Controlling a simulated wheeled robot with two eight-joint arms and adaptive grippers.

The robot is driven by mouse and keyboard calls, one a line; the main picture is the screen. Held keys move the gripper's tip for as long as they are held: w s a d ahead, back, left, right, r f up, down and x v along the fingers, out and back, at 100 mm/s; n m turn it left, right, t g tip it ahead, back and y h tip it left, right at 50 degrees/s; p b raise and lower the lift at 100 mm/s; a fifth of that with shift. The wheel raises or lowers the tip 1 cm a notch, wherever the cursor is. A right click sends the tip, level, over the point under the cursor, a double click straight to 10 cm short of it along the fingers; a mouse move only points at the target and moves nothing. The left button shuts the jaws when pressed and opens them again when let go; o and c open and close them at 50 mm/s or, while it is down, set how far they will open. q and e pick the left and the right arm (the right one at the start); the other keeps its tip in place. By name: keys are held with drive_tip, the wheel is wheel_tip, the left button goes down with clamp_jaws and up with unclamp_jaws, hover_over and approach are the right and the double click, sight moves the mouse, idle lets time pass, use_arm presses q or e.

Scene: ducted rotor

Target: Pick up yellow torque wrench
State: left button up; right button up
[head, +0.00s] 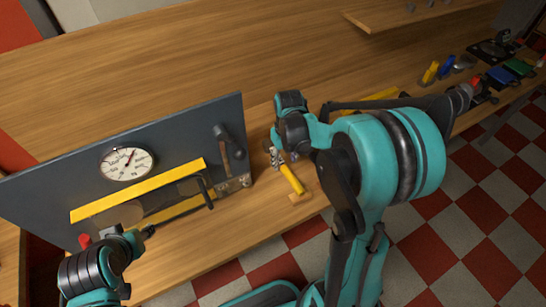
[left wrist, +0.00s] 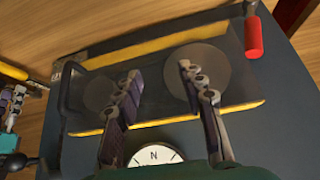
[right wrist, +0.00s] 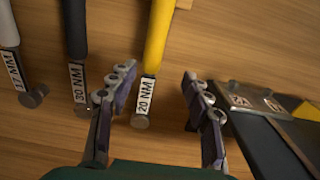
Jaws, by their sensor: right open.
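The yellow torque wrench (head: 292,178) lies on the wooden bench to the right of the dark panel. In the right wrist view its yellow handle (right wrist: 158,35) points away from me, and its label reads 20 NM. My right gripper (head: 284,157) is over the wrench's head end. In the right wrist view the right gripper (right wrist: 158,80) is open, with a finger on each side of the labelled shaft and no clear contact. My left gripper (left wrist: 160,75) is open and empty over the dark panel's yellow-edged part.
A black 30 NM wrench (right wrist: 73,40) and a pale-handled wrench (right wrist: 10,35) lie left of the yellow one. The dark panel (head: 225,115) with a round gauge (head: 127,163) stands on the left. A red-handled part (left wrist: 253,38) sticks up near my left gripper.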

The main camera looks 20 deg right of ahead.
sight(288, 171)
drive_tip(key=shift+w+d+f, duration=0.15)
drive_tip(key=shift+w+f, duration=0.15)
drive_tip(key=shift+f, duration=0.35)
wheel_tip(288, 171, down, 2)
drive_tip(key=shift+s+d+b, duration=0.1)
drive_tip(key=shift+s+b, duration=0.05)
drive_tip(key=shift+b, duration=0.35)
drive_tip(key=f, duration=0.1)
drive_tip(key=f+b, duration=0.1)
drive_tip(key=f, duration=0.1)
drive_tip(key=f+b, duration=0.1)
drive_tip(key=f, duration=0.1)
drive_tip(key=shift+s+d+f, duration=0.2)
drive_tip(key=shift+s+d, duration=0.2)
drive_tip(key=shift+r, duration=0.1)
clamp_jaws()
